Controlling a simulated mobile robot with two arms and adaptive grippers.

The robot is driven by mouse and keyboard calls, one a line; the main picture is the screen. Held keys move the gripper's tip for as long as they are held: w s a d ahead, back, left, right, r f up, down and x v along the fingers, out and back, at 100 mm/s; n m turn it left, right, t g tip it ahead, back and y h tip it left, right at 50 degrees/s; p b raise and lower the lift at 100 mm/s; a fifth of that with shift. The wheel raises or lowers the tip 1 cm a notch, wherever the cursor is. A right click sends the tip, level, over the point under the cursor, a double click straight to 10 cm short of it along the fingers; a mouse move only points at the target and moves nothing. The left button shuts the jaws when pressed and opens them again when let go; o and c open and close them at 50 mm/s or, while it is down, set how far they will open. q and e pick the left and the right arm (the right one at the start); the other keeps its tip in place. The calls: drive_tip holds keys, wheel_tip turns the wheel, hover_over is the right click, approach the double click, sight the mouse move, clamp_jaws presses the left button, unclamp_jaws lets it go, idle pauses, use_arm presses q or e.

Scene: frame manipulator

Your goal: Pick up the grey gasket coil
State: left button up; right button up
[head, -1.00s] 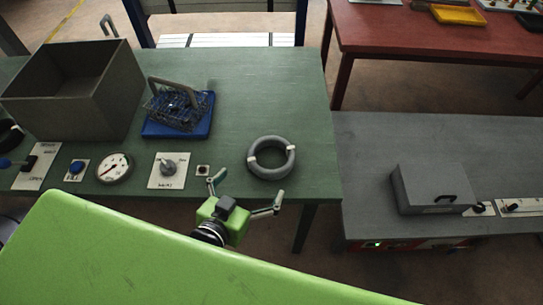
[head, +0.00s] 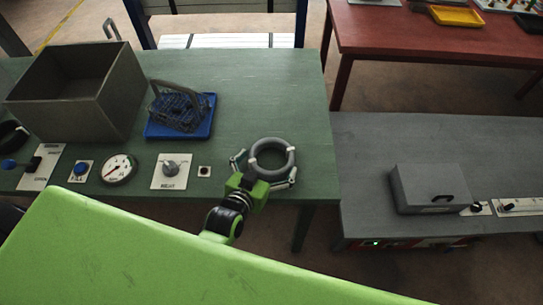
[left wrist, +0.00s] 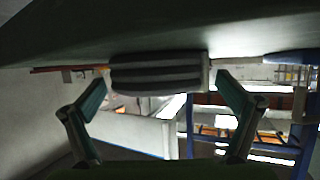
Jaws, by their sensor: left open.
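The grey gasket coil (head: 272,142) is a ring with pale bands, at the front right of the green table. My left gripper (head: 265,172) is open at the coil's near side, with one finger to its left and the other to its right. In the left wrist view the coil (left wrist: 158,74) shows edge-on as a ribbed dark band between the two spread fingertips (left wrist: 160,92). A gap shows between the fingers and the coil, most clearly on the left. My right gripper is not in view.
On the green table (head: 240,85) stand a large grey open box (head: 95,118), a blue tray (head: 205,125) with a wire basket (head: 178,110), a gauge (head: 119,169) and a knob panel (head: 171,171). A grey bench (head: 370,150) with a grey case (head: 431,188) is at the right.

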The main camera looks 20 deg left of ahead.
sight(277, 150)
use_arm(q)
drive_tip(key=shift+x, duration=1.55)
drive_tip(key=shift+s, duration=0.1)
drive_tip(key=c, duration=1)
drive_tip(key=shift+c, duration=0.5)
